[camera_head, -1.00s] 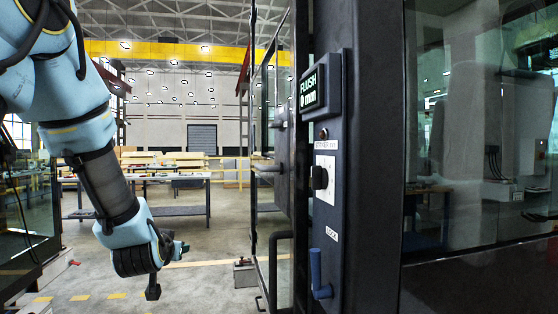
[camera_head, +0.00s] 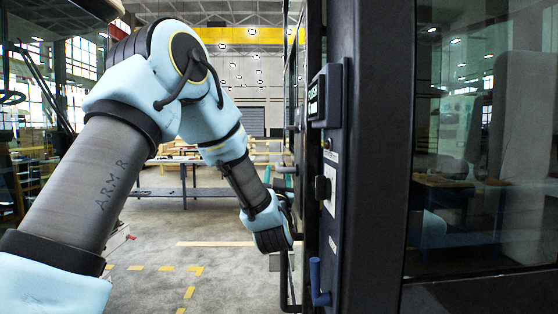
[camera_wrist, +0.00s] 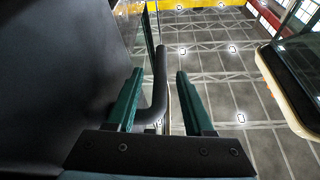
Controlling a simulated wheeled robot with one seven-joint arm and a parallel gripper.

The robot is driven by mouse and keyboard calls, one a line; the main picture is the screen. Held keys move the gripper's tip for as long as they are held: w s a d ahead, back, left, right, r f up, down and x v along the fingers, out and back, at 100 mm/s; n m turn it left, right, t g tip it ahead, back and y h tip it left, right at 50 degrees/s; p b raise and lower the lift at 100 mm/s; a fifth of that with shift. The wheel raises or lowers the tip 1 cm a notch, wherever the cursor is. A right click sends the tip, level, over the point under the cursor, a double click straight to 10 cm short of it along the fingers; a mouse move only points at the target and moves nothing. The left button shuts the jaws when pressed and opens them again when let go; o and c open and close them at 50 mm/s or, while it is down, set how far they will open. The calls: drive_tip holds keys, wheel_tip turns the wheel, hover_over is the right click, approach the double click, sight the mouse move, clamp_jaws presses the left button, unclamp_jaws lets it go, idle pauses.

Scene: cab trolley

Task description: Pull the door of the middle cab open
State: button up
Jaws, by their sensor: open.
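A black bent bar handle (camera_wrist: 160,85) shows in the wrist view, between the two green fingers of my open gripper (camera_wrist: 158,75). The fingers are not closed on it, and I cannot tell whether either touches it. The handle stands off a dark panel (camera_wrist: 60,70) with a glass pane (camera_wrist: 140,40) beyond it. In the head view my gripper (camera_head: 282,184) is a small teal shape, partly hidden by my wrist, beside the glazed cab door (camera_head: 294,110), seen almost edge-on. The handle's contact area is hidden there. I cannot tell whether the door is ajar.
A large window (camera_head: 480,150) lies further right. Workbenches (camera_head: 185,190) stand behind. The floor at left centre is clear.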

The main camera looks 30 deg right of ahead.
sight(278, 164)
drive_tip(key=shift+p+x, duration=0.7)
drive_tip(key=shift+x, duration=1.4)
drive_tip(key=shift+c, duration=0.2)
clamp_jaws()
drive_tip(key=shift+f, duration=0.1)
